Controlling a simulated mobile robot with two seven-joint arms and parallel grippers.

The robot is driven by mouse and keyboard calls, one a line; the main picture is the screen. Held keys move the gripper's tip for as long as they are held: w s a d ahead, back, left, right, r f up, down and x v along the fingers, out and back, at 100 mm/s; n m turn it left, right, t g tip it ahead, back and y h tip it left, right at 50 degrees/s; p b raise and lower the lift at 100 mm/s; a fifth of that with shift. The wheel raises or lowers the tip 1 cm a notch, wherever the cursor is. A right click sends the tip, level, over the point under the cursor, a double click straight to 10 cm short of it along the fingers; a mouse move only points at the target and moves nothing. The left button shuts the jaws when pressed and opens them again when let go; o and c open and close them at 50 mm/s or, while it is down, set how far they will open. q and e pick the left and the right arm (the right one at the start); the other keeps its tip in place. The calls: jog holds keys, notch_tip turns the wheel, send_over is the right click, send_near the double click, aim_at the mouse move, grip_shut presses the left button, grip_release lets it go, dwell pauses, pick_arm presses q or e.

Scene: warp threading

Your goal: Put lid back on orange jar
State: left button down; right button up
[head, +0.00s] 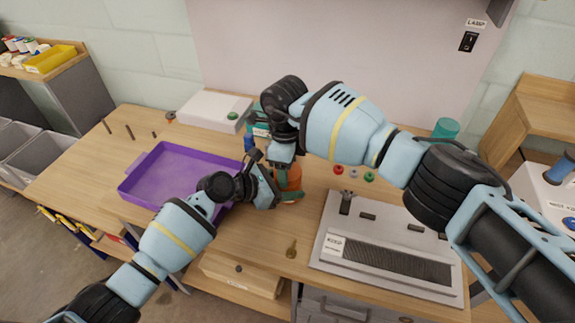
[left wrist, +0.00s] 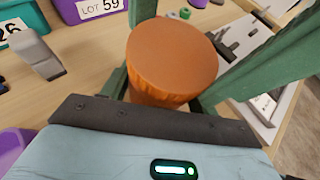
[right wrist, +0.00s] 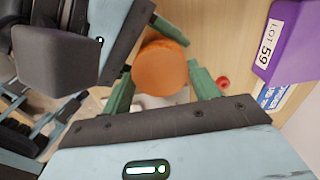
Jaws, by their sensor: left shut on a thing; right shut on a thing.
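The orange jar (head: 291,177) stands on the wooden bench between my two grippers. My left gripper (head: 284,190) is shut on it low down, from the left. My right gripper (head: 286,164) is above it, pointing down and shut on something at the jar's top. In the left wrist view, an orange cylinder (left wrist: 165,60) with a flat round top sits between green fingers. In the right wrist view, a round orange piece (right wrist: 160,67) sits between green fingers. The lid's edge is hidden; I cannot tell whether lid and jar touch.
A purple tray (head: 137,183) lies left of the jar. A grey panel (head: 330,225) lies to the right, with small red, grey and green pieces behind it. A brass key-like piece (head: 291,248) lies in front. A white box (head: 205,107) stands behind.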

jog(key=o, duration=1.1)
jog(key=shift+a+r, duration=0.1)
jog(key=shift+r, duration=2.25)
jog(key=shift+c, duration=0.5)
jog(key=n, duration=0.2)
jog(key=r+n, duration=0.1)
jog(key=n, duration=0.3)
jog(key=shift+r, duration=0.3)
jog(key=n, duration=0.2)
jog(key=r+n, duration=0.1)
jog(key=n, duration=0.4)
jog(key=shift+r, duration=0.4)
